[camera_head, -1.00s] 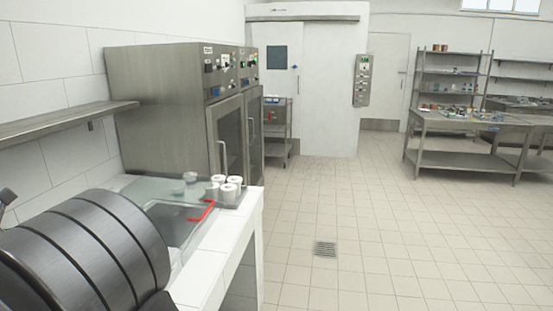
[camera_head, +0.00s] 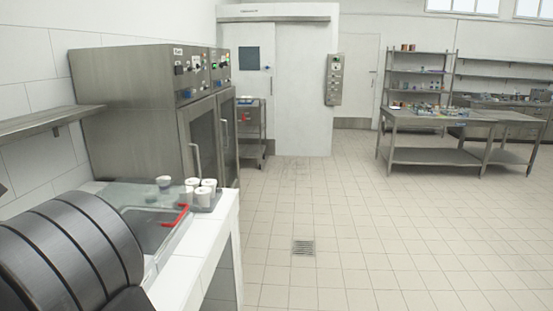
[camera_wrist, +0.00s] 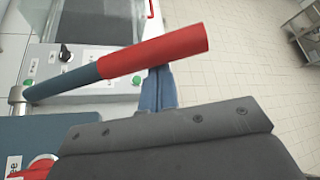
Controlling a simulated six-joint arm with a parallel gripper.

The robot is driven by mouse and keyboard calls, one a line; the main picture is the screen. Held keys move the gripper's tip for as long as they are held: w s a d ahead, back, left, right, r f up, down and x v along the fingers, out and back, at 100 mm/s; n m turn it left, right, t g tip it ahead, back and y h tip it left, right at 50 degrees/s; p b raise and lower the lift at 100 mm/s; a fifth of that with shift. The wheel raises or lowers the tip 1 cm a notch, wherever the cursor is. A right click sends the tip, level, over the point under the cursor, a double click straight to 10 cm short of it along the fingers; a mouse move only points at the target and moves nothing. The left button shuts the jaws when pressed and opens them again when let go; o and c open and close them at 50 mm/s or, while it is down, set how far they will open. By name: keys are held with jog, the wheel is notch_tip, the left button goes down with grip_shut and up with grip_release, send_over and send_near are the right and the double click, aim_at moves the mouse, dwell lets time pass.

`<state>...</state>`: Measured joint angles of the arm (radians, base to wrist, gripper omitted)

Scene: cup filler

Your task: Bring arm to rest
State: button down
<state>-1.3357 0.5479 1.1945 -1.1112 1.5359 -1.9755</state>
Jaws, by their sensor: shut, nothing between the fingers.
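My gripper (camera_wrist: 168,128) shows at the bottom of the wrist view as a dark grey block with a row of screws along its edge. It is shut, with nothing held. A lever with a red end (camera_wrist: 155,52) and a blue-grey shaft crosses the wrist view, just past the gripper's edge. The lever joins a metal fitting at the left. I cannot tell whether gripper and lever touch. The head view does not show the gripper.
A machine panel (camera_wrist: 90,80) with green buttons lies behind the lever. In the head view, several white cups (camera_head: 203,192) stand on a counter (camera_head: 190,270) with a red handle (camera_head: 180,216). Steel cabinets (camera_head: 130,110) stand behind it. The tiled floor at right is open.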

jog(key=s, duration=0.9)
jog(key=w, duration=0.9)
jog(key=d+f+m+y, duration=0.3)
jog(key=f+y, duration=0.1)
jog(key=f, duration=1.3)
jog(key=v, duration=0.8)
jog(key=shift+s, duration=0.2)
